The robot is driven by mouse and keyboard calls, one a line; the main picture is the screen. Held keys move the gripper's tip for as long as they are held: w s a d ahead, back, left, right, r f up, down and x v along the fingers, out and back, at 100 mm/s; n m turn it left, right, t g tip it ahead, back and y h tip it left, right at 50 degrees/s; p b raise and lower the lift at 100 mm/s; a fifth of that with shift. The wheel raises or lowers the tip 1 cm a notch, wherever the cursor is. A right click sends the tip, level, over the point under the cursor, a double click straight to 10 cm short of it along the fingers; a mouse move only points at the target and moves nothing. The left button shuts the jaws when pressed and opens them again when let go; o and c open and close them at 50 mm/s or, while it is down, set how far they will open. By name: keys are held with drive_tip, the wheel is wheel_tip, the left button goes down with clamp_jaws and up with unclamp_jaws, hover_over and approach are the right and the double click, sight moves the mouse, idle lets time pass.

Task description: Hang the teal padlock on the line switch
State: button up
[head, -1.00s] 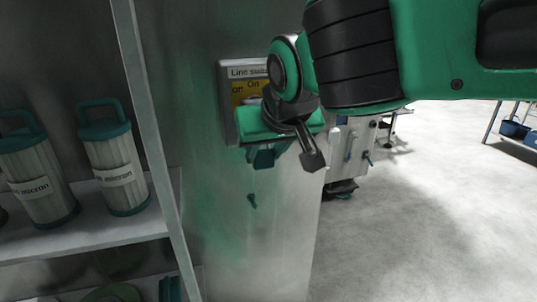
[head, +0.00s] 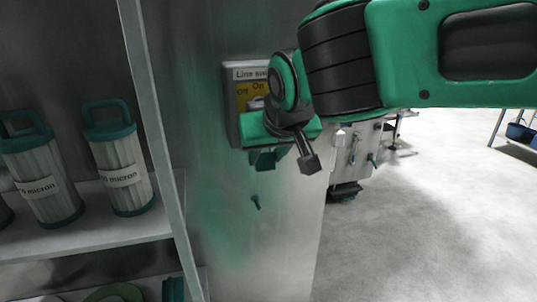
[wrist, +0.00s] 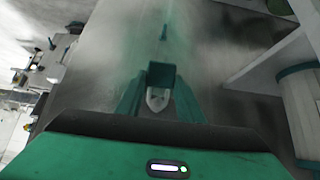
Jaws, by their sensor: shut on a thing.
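The line switch (head: 243,92) is a grey box with a yellow On/Off face, fixed to the steel column. Its right part is hidden behind my wrist. My gripper (head: 270,157) is just below and in front of the switch. In the wrist view the teal fingers are shut on the dark teal padlock (wrist: 162,74), which sits between them. A pale grey rounded piece shows beside the padlock; I cannot tell whether it is the shackle or part of the switch. In the head view the padlock is mostly hidden, and contact with the switch cannot be seen.
A small teal peg-like thing (head: 255,202) is on the column below the switch. A shelf (head: 95,228) with filter cartridges (head: 120,172) stands close on the left. Open floor (head: 430,220) lies to the right, with equipment behind.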

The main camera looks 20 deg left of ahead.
drive_tip(key=o, duration=1.2)
